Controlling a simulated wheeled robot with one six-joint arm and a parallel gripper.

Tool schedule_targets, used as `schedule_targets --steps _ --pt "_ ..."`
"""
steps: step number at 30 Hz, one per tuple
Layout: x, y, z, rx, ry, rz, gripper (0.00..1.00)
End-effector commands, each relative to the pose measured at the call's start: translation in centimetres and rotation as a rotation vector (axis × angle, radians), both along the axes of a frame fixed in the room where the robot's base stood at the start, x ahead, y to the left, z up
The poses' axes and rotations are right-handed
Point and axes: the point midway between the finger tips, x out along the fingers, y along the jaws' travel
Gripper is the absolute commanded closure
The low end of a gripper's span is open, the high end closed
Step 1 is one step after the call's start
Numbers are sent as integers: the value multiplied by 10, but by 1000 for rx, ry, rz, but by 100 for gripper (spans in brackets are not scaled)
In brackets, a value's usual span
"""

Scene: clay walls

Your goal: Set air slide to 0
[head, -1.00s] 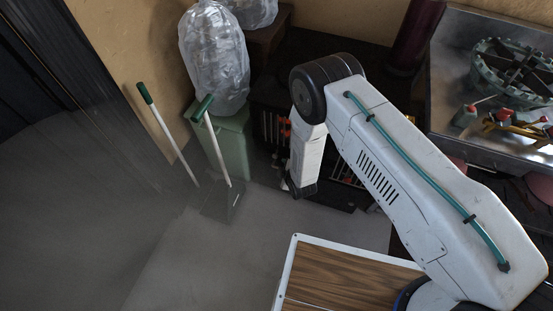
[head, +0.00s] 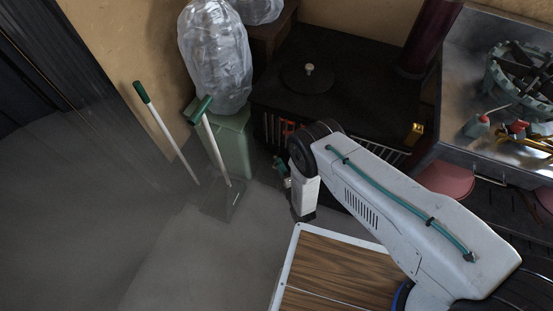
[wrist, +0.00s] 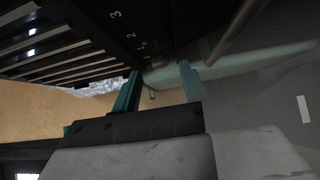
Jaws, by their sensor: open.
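A black stove (head: 345,65) with a round lid stands at the back in the head view. In the wrist view its dark front (wrist: 95,22) shows a 3 and smaller white marks in a line. A dim rounded piece, perhaps the air slide's knob (wrist: 156,61), lies at the end of that line; I cannot make out its setting. My gripper (wrist: 160,88) has teal fingers, apart and empty, just below this piece. In the head view my gripper (head: 281,168) is small and partly hidden beside my arm, low at the stove's front left.
A green bin (head: 236,145) with a clear plastic bag stands left of the stove, with a long-handled dustpan (head: 222,198) and another handle before it. A metal bench (head: 470,75) with tools is at right. A wood-topped table (head: 325,268) is in front. Floor at left is clear.

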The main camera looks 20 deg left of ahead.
Motion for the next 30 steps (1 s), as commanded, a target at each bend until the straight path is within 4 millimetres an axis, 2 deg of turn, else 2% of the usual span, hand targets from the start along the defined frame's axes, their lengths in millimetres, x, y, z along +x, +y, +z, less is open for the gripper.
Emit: schedule_targets --steps 3,7,17,22,27,30 --pt "14 11 0 1 0 0 56" --pt "23 19 0 1 1 0 56" --pt "26 24 0 -1 2 2 56" --pt "26 24 0 -1 2 2 100" --pt "28 24 0 1 1 -1 100" --pt "37 18 1 1 0 -21 100"
